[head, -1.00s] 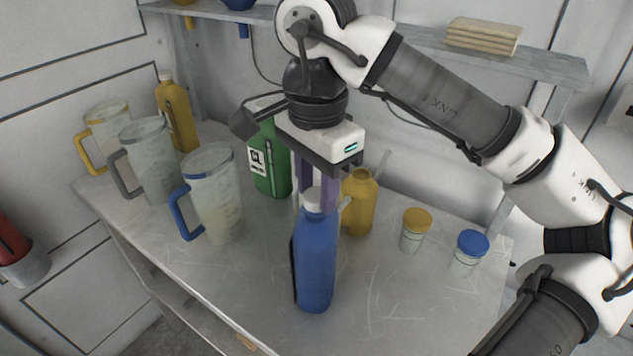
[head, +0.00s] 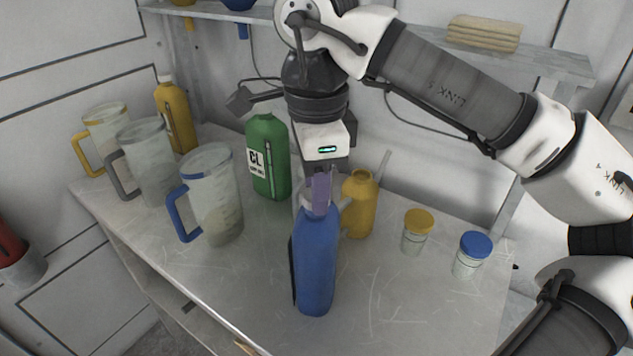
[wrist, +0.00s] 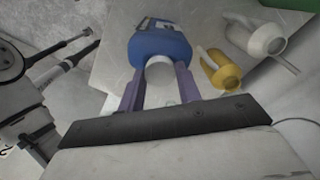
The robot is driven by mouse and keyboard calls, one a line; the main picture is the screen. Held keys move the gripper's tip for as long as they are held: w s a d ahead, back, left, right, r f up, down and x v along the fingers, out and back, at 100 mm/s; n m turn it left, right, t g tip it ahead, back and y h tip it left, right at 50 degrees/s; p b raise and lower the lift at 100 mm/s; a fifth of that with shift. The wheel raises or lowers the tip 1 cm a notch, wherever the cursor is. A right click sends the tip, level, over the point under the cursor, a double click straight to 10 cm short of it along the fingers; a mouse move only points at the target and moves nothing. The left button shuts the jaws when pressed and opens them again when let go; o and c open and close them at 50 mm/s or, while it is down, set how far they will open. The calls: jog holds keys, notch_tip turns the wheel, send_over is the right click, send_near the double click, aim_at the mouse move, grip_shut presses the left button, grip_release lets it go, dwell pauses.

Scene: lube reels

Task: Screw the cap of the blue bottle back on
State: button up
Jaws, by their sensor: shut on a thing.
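The blue bottle (head: 315,262) stands upright on the table near its front. It also shows in the wrist view (wrist: 160,46), beyond my fingers. Its white cap (wrist: 160,68) sits at the bottle's neck between my two purple fingers; in the head view the fingers mostly hide it. My gripper (head: 318,192) points down above the bottle and is shut on the cap. I cannot tell how far the cap is threaded on.
A yellow spouted can (head: 359,205) stands close behind the bottle, right. A green bottle (head: 268,160) is behind left. Pitchers, one blue-handled (head: 212,200), stand at left. Yellow-lidded (head: 418,232) and blue-lidded (head: 472,255) jars stand at right. The table's front right is clear.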

jog(key=m+b, duration=0.1)
jog(key=m, duration=0.3)
jog(key=shift+m, duration=0.4)
jog(key=shift+f+m, duration=0.1)
jog(key=shift+m, duration=0.4)
jog(key=m+b, duration=0.1)
jog(key=m, duration=0.3)
jog(key=o, duration=1.3)
jog(key=shift+o, duration=0.2)
notch_tip(320, 180, up, 6)
jog(key=p, duration=0.5)
